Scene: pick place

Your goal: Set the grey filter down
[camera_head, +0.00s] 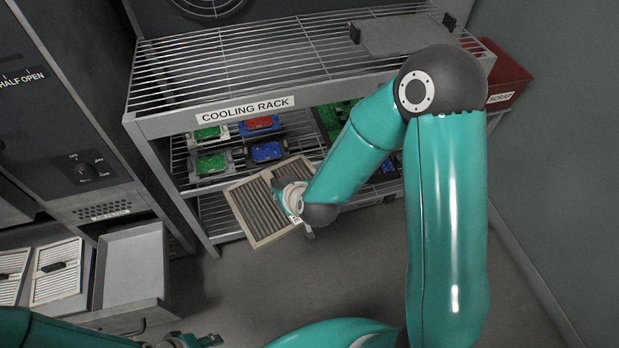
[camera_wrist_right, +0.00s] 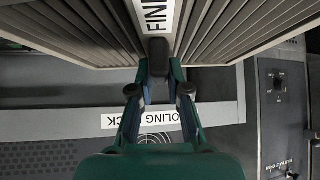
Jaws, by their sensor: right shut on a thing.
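The grey filter (camera_head: 258,212) is a pleated panel with a pale frame. It is tilted in the air in front of the cooling rack's lower shelves. My right gripper (camera_head: 293,198) is shut on it near its right side, and the wrist hides part of it. In the right wrist view, the filter (camera_wrist_right: 226,35) spans the top with a label starting "FINI", and the gripper (camera_wrist_right: 158,62) grips its middle. My left gripper (camera_head: 195,341) is at the bottom edge, away from the filter; its jaws are not clear.
The cooling rack (camera_head: 245,104) has a mostly bare wire top with a grey plate (camera_head: 405,35). Green, red and blue boards (camera_head: 267,152) sit on the shelf below. A red scrap bin (camera_head: 508,77) is at right. At lower left, pale filters (camera_head: 57,282) lie beside an empty grey tray (camera_head: 134,264).

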